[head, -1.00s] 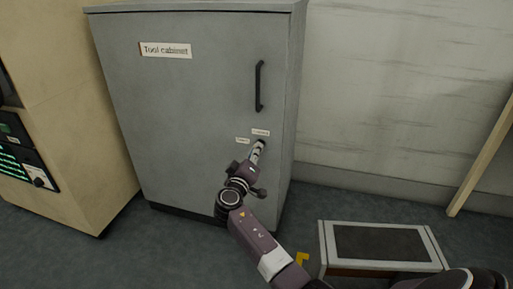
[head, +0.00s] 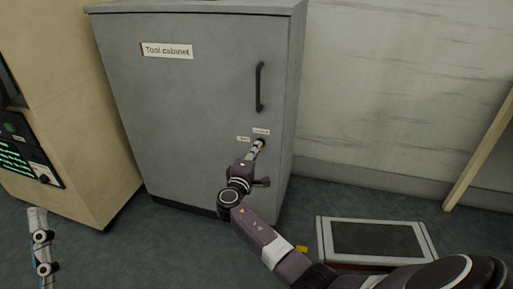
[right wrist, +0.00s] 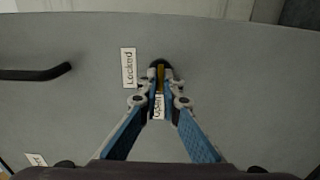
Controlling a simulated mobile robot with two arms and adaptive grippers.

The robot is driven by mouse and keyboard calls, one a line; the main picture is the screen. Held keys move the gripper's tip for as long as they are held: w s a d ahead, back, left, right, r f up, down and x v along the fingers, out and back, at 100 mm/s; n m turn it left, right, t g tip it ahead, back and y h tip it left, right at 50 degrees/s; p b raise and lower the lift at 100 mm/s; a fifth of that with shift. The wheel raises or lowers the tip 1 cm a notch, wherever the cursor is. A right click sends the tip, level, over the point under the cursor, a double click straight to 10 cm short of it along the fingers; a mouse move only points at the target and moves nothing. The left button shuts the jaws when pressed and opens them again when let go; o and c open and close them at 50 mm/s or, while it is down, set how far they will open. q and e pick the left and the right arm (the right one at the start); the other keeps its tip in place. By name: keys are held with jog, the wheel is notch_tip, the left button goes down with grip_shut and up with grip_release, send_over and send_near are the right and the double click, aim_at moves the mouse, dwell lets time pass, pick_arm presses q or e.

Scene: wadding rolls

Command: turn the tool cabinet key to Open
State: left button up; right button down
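The grey tool cabinet (head: 200,110) has a small "Locked" label (head: 261,132) above its lock and an "Open" label (head: 243,139) to the left of it. My right gripper (head: 258,145) is at the lock. In the right wrist view, my right gripper (right wrist: 160,88) has its fingertips closed around the brass key (right wrist: 161,75) in the dark lock. The "Locked" label (right wrist: 128,68) is left of the key, and the "Open" label (right wrist: 158,106) shows between the fingers. The key's exact turn is hard to tell. Part of my left gripper (head: 40,250) shows at lower left.
A black door handle (head: 259,87) is above the lock. A beige machine (head: 75,110) stands left of the cabinet. A low platform with a dark top (head: 375,238) is on the floor at right. A wooden board (head: 480,160) leans at the far right.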

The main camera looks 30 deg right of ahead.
dwell(0.5)
jog(key=c, duration=2.2)
grip_release()
jog(key=shift+o, duration=0.2)
jog(key=v, duration=1.2)
jog(key=shift+f, duration=0.1)
